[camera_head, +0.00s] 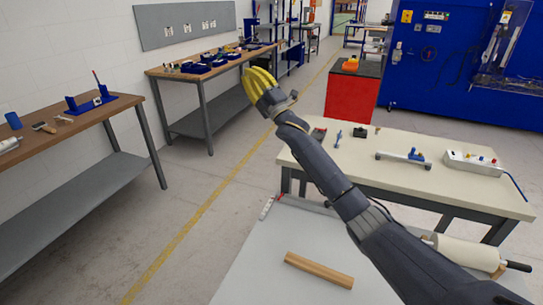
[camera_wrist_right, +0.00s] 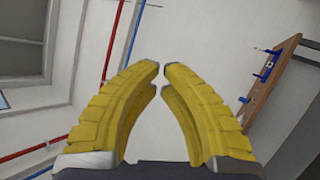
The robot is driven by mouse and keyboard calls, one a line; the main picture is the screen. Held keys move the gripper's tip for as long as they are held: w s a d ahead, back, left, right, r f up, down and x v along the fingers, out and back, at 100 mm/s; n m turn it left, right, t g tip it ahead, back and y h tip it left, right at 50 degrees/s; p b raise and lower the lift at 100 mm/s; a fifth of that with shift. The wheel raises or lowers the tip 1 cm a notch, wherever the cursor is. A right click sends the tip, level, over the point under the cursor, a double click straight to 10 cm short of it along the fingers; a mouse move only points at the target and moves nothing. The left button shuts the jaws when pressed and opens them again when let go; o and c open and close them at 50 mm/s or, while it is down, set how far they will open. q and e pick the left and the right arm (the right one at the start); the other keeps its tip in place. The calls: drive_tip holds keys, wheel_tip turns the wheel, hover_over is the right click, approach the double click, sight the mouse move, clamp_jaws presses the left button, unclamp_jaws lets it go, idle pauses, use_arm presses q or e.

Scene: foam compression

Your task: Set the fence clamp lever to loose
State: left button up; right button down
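A grey bar with a small blue lever-like part (camera_head: 413,154) lies on the cream table (camera_head: 440,186) at the right. It may be the fence with its clamp lever; it is too small to tell the lever's setting. A separate small blue piece (camera_head: 338,139) stands to its left. My right gripper (camera_head: 246,72), with yellow fingers, is held up in the upper middle, far left of the bar and touching nothing. In the right wrist view its fingertips (camera_wrist_right: 161,68) almost meet, with nothing held between them. My left gripper is not in view.
A grey surface in front carries a wooden bar (camera_head: 319,269) and a cream roller (camera_head: 466,252). A white box with red knobs (camera_head: 472,161) sits on the cream table. Wooden benches (camera_head: 75,127) line the left wall. A red cabinet (camera_head: 351,98) stands behind.

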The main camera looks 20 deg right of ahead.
wheel_tip(320, 180, down, 14)
drive_tip(key=m+h, duration=0.2)
drive_tip(key=h, duration=0.1)
drive_tip(key=m+g+h, duration=0.1)
drive_tip(key=g+h, duration=0.4)
drive_tip(key=h, duration=0.2)
approach(268, 206)
drive_tip(key=s+r, duration=0.1)
drive_tip(key=r, duration=0.1)
drive_tip(key=s+r, duration=0.1)
drive_tip(key=r, duration=0.1)
drive_tip(key=shift+s, duration=0.15)
drive_tip(key=w, duration=0.4)
drive_tip(key=w+f, duration=0.1)
drive_tip(key=w, duration=0.3)
drive_tip(key=w+a, duration=0.1)
drive_tip(key=w, duration=0.3)
drive_tip(key=shift+f, duration=0.15)
drive_tip(key=shift+s+d+r, duration=0.2)
drive_tip(key=shift+s+d, duration=0.4)
drive_tip(key=shift+d, duration=0.25)
drive_tip(key=shift+s+d, duration=0.1)
drive_tip(key=shift+d, duration=0.1)
